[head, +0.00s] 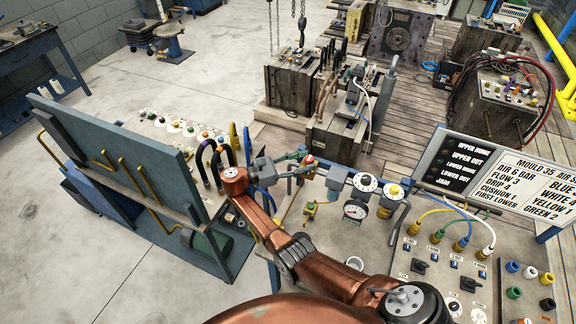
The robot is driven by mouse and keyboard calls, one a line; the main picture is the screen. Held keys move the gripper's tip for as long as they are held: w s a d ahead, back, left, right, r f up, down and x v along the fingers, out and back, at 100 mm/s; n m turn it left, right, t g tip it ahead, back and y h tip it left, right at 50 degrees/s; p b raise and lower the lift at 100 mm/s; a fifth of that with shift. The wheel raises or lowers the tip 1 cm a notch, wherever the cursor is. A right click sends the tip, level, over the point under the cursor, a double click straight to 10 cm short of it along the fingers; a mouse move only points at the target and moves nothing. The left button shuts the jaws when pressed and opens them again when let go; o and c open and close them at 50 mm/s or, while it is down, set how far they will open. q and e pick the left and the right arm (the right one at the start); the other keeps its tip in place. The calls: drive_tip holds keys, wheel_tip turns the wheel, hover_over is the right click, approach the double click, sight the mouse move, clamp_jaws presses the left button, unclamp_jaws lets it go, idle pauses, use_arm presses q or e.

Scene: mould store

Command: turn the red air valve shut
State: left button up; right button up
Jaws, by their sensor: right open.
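The red air valve (310,159) shows as a small red piece on the pipework at the back of the bench panel, left of the grey regulator blocks. My right gripper (302,166) comes at it from the left, with its fingers open and pointing right. The fingertips are at or very close to the valve and partly cover it. I cannot tell whether they touch it. The valve's lever angle is too small to read. My left gripper is not in view.
Two white dials (367,183) and a round gauge (355,211) sit just right of the valve. Coloured hoses (437,213) and a sign (510,185) are at the right. A blue panel (120,165) stands at the left.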

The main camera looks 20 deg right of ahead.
drive_tip(key=a, duration=1)
drive_tip(key=shift+w, duration=0.45)
